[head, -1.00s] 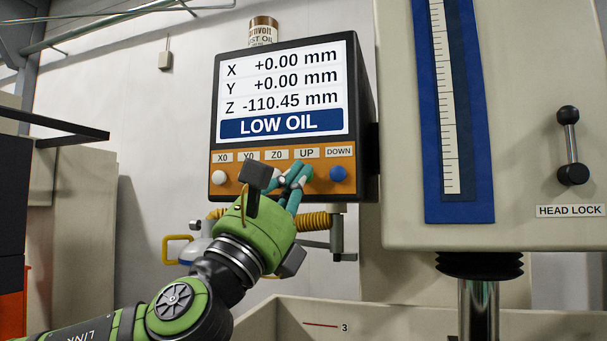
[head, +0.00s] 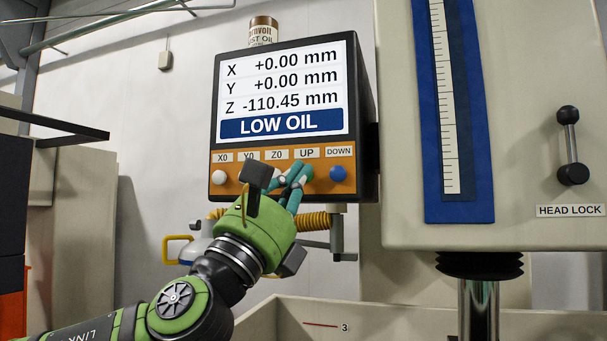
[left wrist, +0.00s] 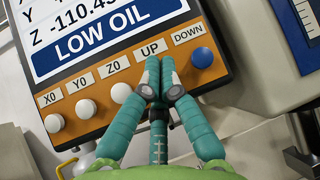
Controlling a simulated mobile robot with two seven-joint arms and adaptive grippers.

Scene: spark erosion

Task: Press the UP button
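The control panel (head: 353,160) has an orange strip with buttons labelled X0, Y0, Z0, UP and DOWN. The UP button (head: 306,173) is green and shows partly beside my fingers; in the left wrist view the fingers hide it. My left gripper (head: 297,170) is in front of the strip, its teal fingertips just below the UP label (head: 307,152). In the left wrist view the fingertips (left wrist: 152,62) are together, with nothing seen between them. I cannot tell whether they touch the button. My right gripper is not in view.
The blue DOWN button (head: 337,173) is close to the right of my fingers. The white X0 button (head: 218,177) is at the left. The screen (head: 282,90) reads Z -110.45 mm and LOW OIL. The machine head (head: 540,130) stands to the right of the panel.

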